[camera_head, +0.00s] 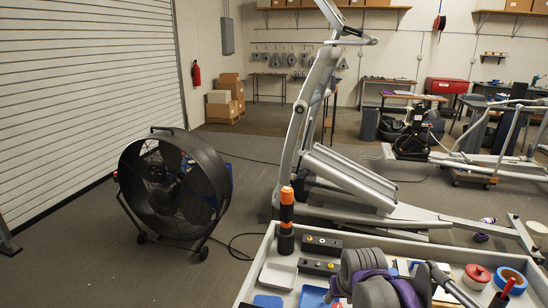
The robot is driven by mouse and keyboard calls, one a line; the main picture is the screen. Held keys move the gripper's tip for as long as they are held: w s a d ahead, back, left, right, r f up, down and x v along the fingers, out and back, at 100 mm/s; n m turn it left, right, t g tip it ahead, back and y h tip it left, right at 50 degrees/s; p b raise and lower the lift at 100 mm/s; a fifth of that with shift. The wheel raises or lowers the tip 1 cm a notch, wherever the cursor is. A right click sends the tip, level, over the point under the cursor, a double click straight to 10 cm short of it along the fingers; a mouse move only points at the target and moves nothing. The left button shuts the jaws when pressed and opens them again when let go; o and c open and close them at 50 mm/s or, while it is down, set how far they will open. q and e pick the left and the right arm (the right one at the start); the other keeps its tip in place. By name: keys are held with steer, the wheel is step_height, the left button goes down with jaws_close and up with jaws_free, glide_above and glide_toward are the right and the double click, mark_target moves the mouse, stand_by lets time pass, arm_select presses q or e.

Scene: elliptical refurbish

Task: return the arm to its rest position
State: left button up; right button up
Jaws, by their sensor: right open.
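My right arm, with rounded grey links and purple parts, is folded low over the open work tray (258,262) at the bottom of the head view. My right gripper (425,284) is among these grey parts and is only partly visible, so its fingertips are hard to make out. It is open, and I see nothing held in it. The arm parts hide some of the tray's middle. My left gripper is not in view.
The tray holds an orange-and-black bottle (287,215), black blocks (321,245), a red-lidded tin (476,276) and a blue tape roll (509,279). An elliptical trainer (350,178) stands behind it. A large black fan (172,185) stands left, with open floor around it.

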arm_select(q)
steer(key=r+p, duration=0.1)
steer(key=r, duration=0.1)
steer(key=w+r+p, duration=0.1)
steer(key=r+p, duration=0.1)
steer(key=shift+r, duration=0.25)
arm_select(e)
steer(key=s+f, duration=0.2)
steer(key=s, duration=0.9)
steer(key=s+f, duration=0.2)
steer(key=s, duration=1)
steer(key=shift+s+d+f+t, duration=0.2)
steer(key=shift+s+f+t, duration=0.1)
steer(key=shift+t, duration=0.1)
